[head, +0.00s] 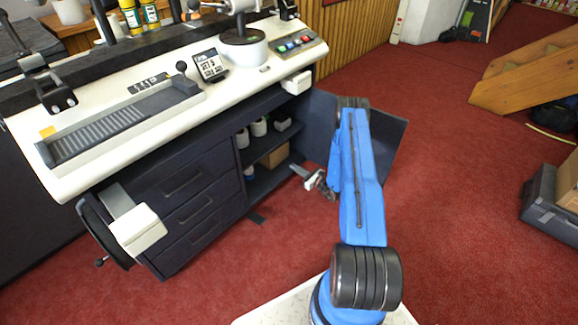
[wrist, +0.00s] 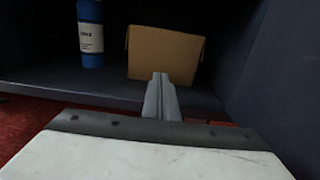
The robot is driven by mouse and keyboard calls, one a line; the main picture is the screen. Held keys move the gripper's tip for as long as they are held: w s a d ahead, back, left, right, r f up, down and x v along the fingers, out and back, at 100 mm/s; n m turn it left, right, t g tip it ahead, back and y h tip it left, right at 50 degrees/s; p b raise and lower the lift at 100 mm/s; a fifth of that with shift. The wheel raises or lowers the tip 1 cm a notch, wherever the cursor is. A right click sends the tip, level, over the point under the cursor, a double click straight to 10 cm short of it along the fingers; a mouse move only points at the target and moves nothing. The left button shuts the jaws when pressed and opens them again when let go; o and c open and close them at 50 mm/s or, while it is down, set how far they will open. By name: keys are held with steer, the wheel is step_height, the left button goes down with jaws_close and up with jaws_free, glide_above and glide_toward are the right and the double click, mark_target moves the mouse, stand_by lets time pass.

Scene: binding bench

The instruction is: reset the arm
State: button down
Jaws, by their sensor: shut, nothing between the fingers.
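My gripper (head: 318,183) is low in front of the open cabinet in the head view, at the far end of my blue arm, which partly hides it. In the wrist view my gripper (wrist: 160,76) has its two fingers together, shut and empty. They point into the cabinet, toward a cardboard box (wrist: 165,54). The box also shows on the cabinet's lower shelf (head: 274,157) in the head view. A blue bottle with a white label (wrist: 91,38) stands left of the box. The fingers overlap the box in the picture; I cannot tell the gap.
The cabinet's dark door (head: 388,135) stands open behind my arm. The bench's white top (head: 120,125) overhangs the drawers (head: 185,190). White rolls (head: 250,132) sit on the upper shelf. Wooden steps (head: 525,80) and a grey case (head: 548,205) are at right. Red carpet (head: 460,170) between is clear.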

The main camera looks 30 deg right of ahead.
steer(key=shift+v, duration=2.7)
